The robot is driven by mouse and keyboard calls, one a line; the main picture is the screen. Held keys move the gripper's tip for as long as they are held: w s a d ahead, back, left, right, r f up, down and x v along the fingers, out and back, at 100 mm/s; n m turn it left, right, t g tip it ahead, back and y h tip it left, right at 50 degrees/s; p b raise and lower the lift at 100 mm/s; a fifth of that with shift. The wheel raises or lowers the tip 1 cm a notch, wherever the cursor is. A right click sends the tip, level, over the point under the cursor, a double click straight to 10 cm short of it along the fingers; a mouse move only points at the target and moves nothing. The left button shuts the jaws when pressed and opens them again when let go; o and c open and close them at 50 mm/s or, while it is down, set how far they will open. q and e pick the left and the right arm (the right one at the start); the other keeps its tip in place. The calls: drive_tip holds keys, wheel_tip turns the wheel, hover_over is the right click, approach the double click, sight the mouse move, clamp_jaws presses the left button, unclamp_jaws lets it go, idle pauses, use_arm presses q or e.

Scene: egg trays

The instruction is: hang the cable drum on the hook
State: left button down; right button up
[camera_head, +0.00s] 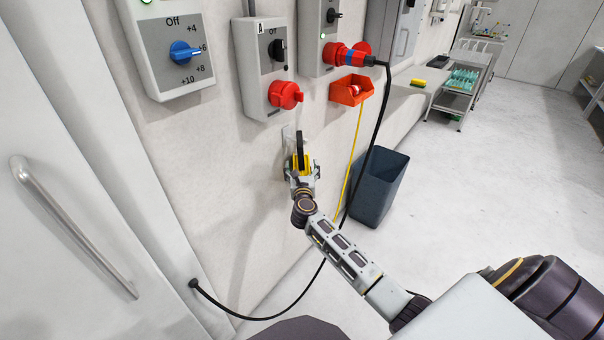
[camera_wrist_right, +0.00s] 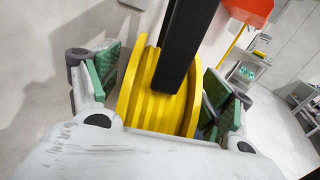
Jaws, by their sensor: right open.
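The yellow cable drum (camera_wrist_right: 155,95) fills the middle of the right wrist view, with a black bar (camera_wrist_right: 187,45) upright across its front. I cannot tell whether this bar belongs to the drum or to the hook. In the head view the drum (camera_head: 301,163) is a small yellow patch at the wall, below the switch boxes. A pale plate (camera_head: 287,135) shows on the wall behind it; the hook itself is not clear. My right gripper (camera_head: 301,172) is open, its green-padded fingers on either side of the drum. My left gripper is not in view.
Switch boxes (camera_head: 262,65) and a red bin (camera_head: 351,89) are on the wall above. A dark waste bin (camera_head: 379,185) stands on the floor to the right. A black cable (camera_head: 377,130) hangs from the red plug (camera_head: 345,56). The floor at right is free.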

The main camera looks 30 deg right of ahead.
drive_tip(key=shift+w+d, duration=0.2)
drive_tip(key=shift+w, duration=0.2)
drive_tip(key=c, duration=1.6)
drive_tip(key=shift+r, duration=0.2)
clamp_jaws()
drive_tip(key=shift+r+p, duration=0.2)
drive_tip(key=shift+p, duration=0.1)
